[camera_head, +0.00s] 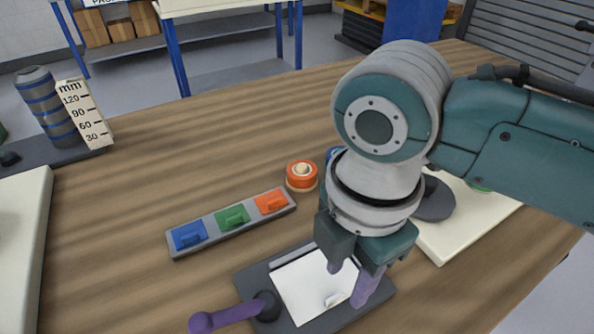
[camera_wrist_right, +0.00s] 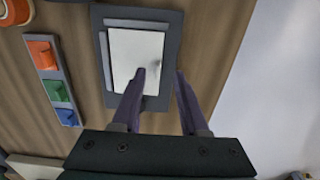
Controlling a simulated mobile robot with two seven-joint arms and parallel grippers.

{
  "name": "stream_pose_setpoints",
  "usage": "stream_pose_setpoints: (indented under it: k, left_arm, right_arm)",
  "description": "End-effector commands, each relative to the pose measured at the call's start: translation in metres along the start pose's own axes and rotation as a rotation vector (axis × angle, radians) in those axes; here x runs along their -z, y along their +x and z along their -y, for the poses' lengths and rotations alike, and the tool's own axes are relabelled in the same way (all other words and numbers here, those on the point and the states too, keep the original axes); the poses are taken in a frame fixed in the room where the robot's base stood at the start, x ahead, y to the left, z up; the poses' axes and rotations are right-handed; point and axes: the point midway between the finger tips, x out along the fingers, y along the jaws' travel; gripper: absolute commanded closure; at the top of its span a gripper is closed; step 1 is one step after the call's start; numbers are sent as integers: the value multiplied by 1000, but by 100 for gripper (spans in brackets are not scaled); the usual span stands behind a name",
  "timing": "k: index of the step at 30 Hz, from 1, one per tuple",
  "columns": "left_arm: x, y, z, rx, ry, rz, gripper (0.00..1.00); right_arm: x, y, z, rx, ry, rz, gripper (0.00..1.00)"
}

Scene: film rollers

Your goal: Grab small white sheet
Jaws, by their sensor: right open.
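The small white sheet (camera_head: 308,286) lies on a dark grey plate (camera_head: 257,284) at the front of the table. A small whitish tab or knob (camera_head: 332,299) shows on the sheet near its right edge. The sheet also shows in the right wrist view (camera_wrist_right: 135,55), flat on the dark plate. My right gripper (camera_head: 352,283) points down above the plate's right part. In the wrist view its two purple fingers (camera_wrist_right: 160,73) are apart with nothing between them. My left gripper is not in view.
A grey holder (camera_head: 180,252) carries blue, green and orange blocks. An orange roll (camera_head: 301,174) stands behind it. A purple-ended lever (camera_head: 228,315) lies at the plate's left edge. A cream board (camera_head: 455,235) is at right, another (camera_head: 25,235) at left.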

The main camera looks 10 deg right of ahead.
Motion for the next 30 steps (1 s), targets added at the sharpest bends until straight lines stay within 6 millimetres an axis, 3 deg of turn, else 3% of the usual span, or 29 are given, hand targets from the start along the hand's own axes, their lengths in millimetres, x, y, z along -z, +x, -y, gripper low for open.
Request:
stream_pose_setpoints:
  k: [1, 6, 15, 26, 30]
  left_arm:
    - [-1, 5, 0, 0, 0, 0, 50]
    - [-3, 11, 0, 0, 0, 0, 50]
    - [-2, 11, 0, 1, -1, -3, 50]
    - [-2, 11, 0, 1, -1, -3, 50]
    - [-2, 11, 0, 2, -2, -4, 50]
  right_arm:
    - [1, 12, 0, 4, 2, -1, 56]
    - [1, 35, 0, 2, 1, 0, 56]
    - [1, 38, -1, -1, 0, 0, 57]
    - [1, 38, -1, -1, 0, 0, 98]
    - [1, 38, -1, -1, 0, 0, 100]
